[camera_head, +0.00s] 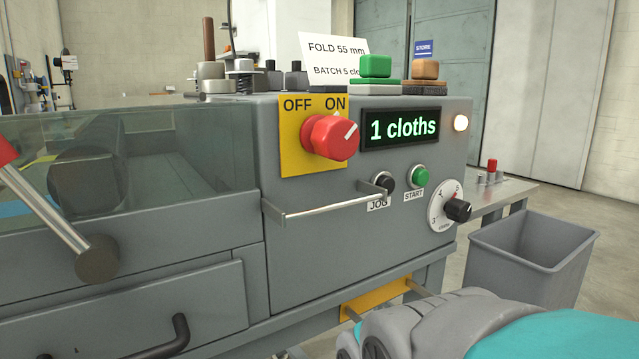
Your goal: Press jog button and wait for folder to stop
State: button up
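The black jog button (384,181) is on the grey machine's front panel (320,240), above a white label reading JOG. It sits just beyond the right end of a metal bar handle (325,207). I cannot tell whether it is pressed in. The folder's green-lit display (401,129) reads "1 cloths". The red rotary switch (328,137) on the yellow plate has its white mark toward ON. A pale lamp (460,123) glows at the panel's right.
A green START button (420,177) is close right of the jog button, with a black-knobbed dial (457,210) lower right. Green and brown blocks (376,66) stand on top. A grey bin (528,258) stands right. A clear cover (130,165) is left.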

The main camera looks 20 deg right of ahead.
grip_shut()
dwell(1.1)
